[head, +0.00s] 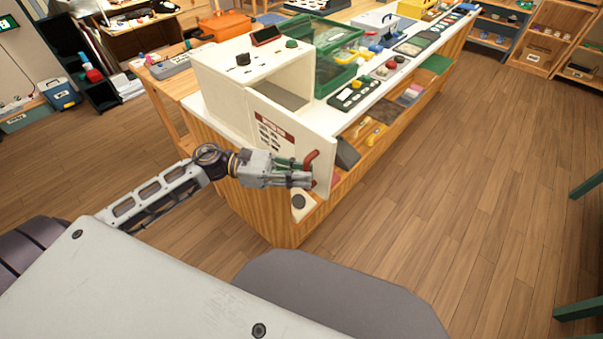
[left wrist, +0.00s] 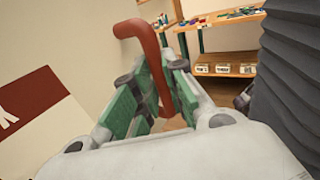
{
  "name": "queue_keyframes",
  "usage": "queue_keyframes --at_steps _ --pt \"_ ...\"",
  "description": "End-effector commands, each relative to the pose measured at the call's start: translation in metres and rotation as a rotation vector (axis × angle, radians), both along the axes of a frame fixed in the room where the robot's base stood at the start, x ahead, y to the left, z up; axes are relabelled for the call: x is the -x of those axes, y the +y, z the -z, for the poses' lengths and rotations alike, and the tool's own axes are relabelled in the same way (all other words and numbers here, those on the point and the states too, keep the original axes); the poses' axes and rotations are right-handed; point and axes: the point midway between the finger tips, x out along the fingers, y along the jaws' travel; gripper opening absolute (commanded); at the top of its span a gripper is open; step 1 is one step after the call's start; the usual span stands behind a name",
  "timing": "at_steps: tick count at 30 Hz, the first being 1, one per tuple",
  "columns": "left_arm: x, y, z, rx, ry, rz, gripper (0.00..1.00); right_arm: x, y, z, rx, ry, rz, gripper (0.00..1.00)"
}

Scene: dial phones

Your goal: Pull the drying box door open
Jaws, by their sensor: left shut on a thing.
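The drying box (head: 230,85) is a cream box on the near end of the long counter. Its door (head: 286,140) stands partly open, swung out toward me, with dark vent slots and a red label on its face. A red handle (head: 311,160) sticks out near the door's free edge. My left gripper (head: 306,175) is at the handle with its fingers shut around it. In the left wrist view the green finger pads (left wrist: 155,100) close on the red bar (left wrist: 155,60), and the door face (left wrist: 50,60) fills the left side. My right gripper is not in view.
The wooden counter (head: 240,185) runs away to the upper right. A green crate (head: 338,65) and a dark tray with knobs (head: 353,95) stand on it beyond the box. Open shelves lie below the counter top. The wooden floor (head: 450,180) to the right is clear.

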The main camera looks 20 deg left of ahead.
Motion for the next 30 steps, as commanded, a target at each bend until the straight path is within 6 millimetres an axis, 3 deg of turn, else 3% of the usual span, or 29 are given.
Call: queue_keyframes --at_steps 2,3,5,20,30 --pt "-0.001 0.001 -0.002 0.000 -0.003 -0.004 0.00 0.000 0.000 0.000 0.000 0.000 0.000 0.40" --pt "-0.001 0.001 -0.002 0.000 -0.003 -0.004 0.17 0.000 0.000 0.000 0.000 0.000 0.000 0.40" --pt "-0.001 0.001 -0.002 0.001 -0.002 -0.003 0.23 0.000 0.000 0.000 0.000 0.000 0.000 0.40" --pt "0.000 0.004 0.000 0.000 0.001 -0.002 0.23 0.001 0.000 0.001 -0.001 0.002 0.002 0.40" --pt "0.005 0.029 0.000 0.000 0.001 -0.002 0.23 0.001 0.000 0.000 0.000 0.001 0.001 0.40"
